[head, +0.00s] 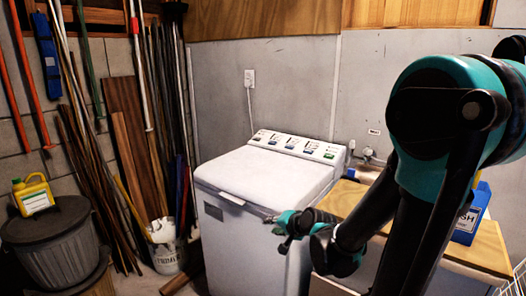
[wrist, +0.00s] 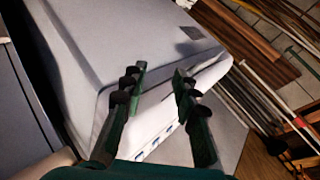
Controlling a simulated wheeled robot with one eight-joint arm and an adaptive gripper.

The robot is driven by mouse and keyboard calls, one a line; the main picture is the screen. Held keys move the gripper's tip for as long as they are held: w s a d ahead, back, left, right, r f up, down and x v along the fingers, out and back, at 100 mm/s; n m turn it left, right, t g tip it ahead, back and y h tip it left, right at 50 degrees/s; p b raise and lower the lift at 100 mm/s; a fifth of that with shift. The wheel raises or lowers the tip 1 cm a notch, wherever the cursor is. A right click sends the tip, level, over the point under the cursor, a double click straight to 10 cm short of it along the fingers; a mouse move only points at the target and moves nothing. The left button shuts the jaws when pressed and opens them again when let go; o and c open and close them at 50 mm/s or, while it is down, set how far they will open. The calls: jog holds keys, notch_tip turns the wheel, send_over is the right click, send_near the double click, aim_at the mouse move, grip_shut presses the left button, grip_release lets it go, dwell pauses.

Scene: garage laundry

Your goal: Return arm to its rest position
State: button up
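My arm (head: 425,190) reaches in from the right side of the head view and bends down, then left. My gripper (head: 277,224) is at its end, in front of the washing machine's front right edge as seen in the head view. In the wrist view my gripper (wrist: 160,80) has its two dark green fingers apart with nothing held between the tips. The white washing machine (head: 265,170) has its lid down, and its top (wrist: 125,35) fills much of the wrist view. I cannot tell the exact gap between gripper and machine.
A wooden-topped counter (head: 345,197) with a blue container (head: 470,215) stands right of the machine, partly behind my arm. At left are a grey bin (head: 55,245) with a yellow jug (head: 33,195) on it, a white bucket (head: 167,257) and leaning boards (head: 135,130).

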jog(key=s+d+f+n+g+h, duration=0.2)
jog(key=s+d+f+n+h, duration=0.1)
jog(key=s+d, duration=0.4)
jog(key=s+d+f+n+g+h, duration=0.2)
jog(key=s+d+f+n+g, duration=0.1)
jog(key=s+d, duration=0.5)
jog(key=shift+s+d+f+h, duration=0.25)
jog(key=shift+d+h, duration=0.15)
jog(key=shift+d, duration=0.1)
